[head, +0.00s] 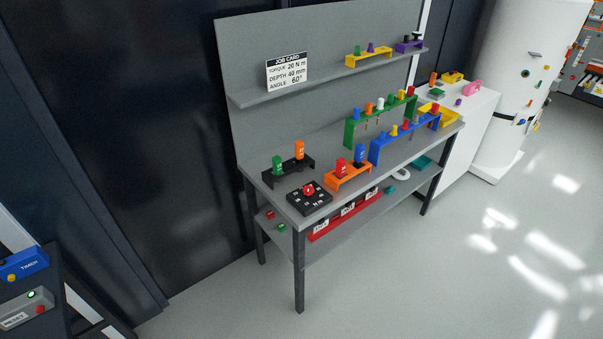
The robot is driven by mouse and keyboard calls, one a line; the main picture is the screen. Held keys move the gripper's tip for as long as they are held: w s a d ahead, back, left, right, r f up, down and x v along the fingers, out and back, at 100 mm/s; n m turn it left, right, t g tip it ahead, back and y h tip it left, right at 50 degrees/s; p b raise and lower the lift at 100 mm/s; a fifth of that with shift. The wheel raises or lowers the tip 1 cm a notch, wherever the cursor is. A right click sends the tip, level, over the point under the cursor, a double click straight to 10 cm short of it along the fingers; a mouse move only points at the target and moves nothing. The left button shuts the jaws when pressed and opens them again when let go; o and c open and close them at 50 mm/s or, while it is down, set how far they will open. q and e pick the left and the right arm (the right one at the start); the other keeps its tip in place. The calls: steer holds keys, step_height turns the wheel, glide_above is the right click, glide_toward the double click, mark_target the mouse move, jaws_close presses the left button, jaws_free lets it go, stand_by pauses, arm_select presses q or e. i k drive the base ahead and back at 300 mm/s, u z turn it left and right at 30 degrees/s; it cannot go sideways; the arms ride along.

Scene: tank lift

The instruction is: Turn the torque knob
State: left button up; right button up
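A black square dial box with white markings (322,197) lies flat near the front left corner of the workbench in the head view. A red knob (308,188) sits on top of it; I take this for the torque knob, but the markings around it are too small to read. A white job card (287,72) on the upper shelf reads torque 20 N m, depth 40 mm, angle 60°. Neither of my grippers is in the head view.
The grey workbench (257,170) also bears black, orange, blue and green racks with coloured pieces. A red bin row (345,219) is on the lower shelf. A dark console with a reset button (28,308) stands at lower left. The floor in front is clear.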

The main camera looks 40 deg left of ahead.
mark_target(308, 190)
steer(key=u, duration=0.7)
steer(key=i, duration=1.05)
steer(key=u, duration=1)
